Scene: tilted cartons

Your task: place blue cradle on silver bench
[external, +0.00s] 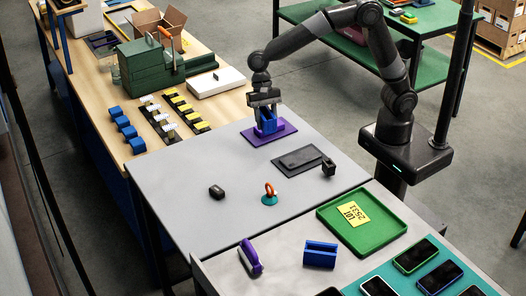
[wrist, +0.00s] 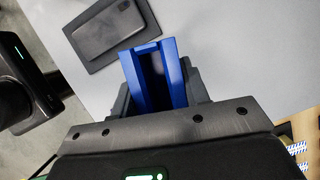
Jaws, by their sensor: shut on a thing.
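A blue cradle (external: 268,125) is upright between the jaws of my gripper (external: 266,109), over a purple mat (external: 282,131). I cannot tell whether it touches the mat. In the wrist view the blue cradle (wrist: 178,75) shows as an open channel, with the dark fingers of my gripper (wrist: 158,92) shut on its sides. The silver bench (external: 180,165) is the wide grey top under the purple mat. Another blue cradle (external: 320,254) stands on the nearer bench.
Right of the purple mat lies a black mat with a dark phone (external: 299,156); the phone (wrist: 108,30) also shows in the wrist view. A small black block (external: 328,166), a teal-and-orange item (external: 269,196) and a black item (external: 217,192) stand nearby. The bench's left is clear.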

